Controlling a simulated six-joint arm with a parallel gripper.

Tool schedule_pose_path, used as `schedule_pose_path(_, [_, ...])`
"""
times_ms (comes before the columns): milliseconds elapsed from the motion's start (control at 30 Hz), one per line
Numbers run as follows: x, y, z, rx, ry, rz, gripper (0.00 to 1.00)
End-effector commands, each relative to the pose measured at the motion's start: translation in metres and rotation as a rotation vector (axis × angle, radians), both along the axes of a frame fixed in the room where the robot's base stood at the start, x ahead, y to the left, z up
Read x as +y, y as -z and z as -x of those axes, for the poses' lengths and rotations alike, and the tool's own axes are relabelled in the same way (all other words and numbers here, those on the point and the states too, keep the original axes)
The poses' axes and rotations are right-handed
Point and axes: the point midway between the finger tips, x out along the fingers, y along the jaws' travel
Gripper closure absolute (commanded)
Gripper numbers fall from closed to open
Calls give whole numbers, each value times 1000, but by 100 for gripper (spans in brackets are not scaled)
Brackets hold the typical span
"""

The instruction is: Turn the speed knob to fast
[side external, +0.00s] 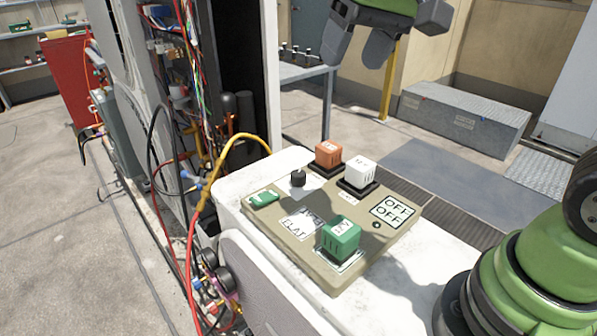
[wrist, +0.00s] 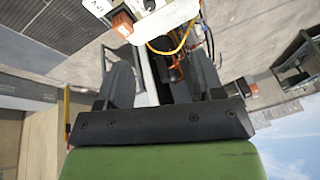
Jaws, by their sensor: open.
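A small black knob (side external: 298,178) stands upright on a white label near the back left of a beige panel (side external: 290,252). It is likely the speed knob; its label and pointer are too small to read. In the wrist view a dark knob (wrist: 148,4) shows at the top edge, partly cut off. My gripper (side external: 358,52) is high above and behind the panel, with its fingers apart and nothing between them. In the wrist view my gripper (wrist: 160,80) also shows open and empty, well away from the knob.
The panel carries an orange block (side external: 328,154), a white block (side external: 360,172), a green block (side external: 340,238) and a flat green piece (side external: 263,199). An OFF label (side external: 393,209) is at its right. A yellow hose (side external: 233,142) and loose wires run along the left. Air above the panel is clear.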

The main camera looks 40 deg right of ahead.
Motion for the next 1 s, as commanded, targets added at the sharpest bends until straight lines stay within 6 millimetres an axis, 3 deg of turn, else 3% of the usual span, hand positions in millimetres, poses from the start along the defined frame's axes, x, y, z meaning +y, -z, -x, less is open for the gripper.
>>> schedule_pose_path(33, [-1,12,-19,38,-7,12,39])
schedule_pose_path(200, [-6,58,-71,144,-32,50,39])
schedule_pose_path(400, [-10,124,-111,254,-57,88,39])
schedule_pose_path(533, [-13,156,-122,300,-67,105,39])
schedule_pose_path(833, [-14,188,-126,327,-74,115,39])
schedule_pose_path(1000, [-14,219,-125,329,-73,113,39])
